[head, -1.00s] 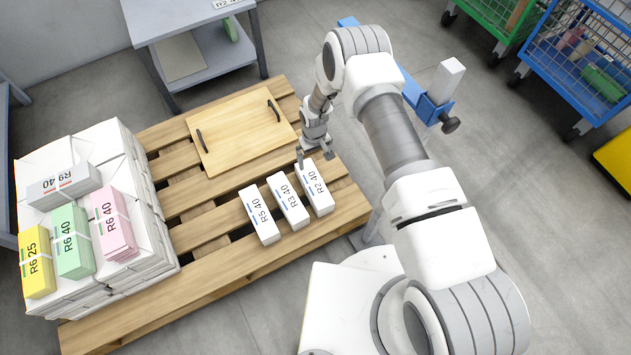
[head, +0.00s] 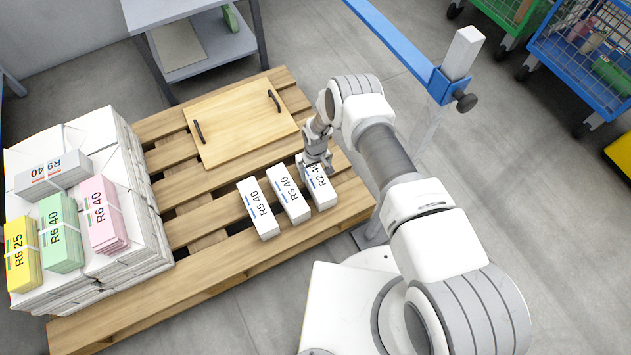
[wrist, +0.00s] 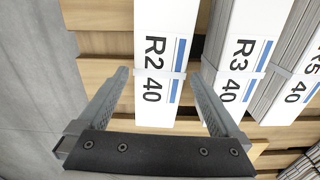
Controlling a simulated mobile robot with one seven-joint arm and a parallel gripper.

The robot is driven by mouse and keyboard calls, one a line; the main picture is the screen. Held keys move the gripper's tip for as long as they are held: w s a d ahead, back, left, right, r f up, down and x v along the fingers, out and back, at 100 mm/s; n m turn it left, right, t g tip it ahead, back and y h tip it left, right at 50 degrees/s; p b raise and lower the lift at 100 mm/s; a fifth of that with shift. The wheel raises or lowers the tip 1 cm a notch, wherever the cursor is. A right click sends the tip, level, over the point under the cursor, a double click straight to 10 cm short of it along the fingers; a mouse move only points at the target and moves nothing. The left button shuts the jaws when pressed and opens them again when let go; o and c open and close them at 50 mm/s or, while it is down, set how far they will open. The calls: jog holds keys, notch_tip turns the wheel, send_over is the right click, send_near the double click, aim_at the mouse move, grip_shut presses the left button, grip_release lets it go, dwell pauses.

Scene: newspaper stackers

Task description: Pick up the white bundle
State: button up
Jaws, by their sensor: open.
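Three white bundles lie side by side on a wooden pallet (head: 215,258): one marked R2 40 (head: 320,188), one marked R3 40 (head: 287,193) and one marked R5 40 (head: 257,208). My gripper (head: 314,168) is at the far end of the R2 40 bundle and hides part of it. In the wrist view my gripper (wrist: 158,73) is open, with one finger on each side of the R2 40 bundle (wrist: 165,50). The right finger is by the gap towards the R3 40 bundle (wrist: 248,50). I cannot tell whether the fingers touch the bundle.
A wooden board with handles (head: 238,122) lies on the pallet behind the bundles. A large paper stack (head: 130,225) at left carries grey, yellow, green and pink bundles. A blue rail with a post (head: 457,60) stands behind my arm.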

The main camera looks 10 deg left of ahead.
aim_at(315, 175)
notch_tip(315, 175, down, 4)
jog(key=shift+r+b, duration=0.25)
jog(key=shift+b, duration=0.35)
grip_shut()
jog(key=shift+w+r, duration=0.1)
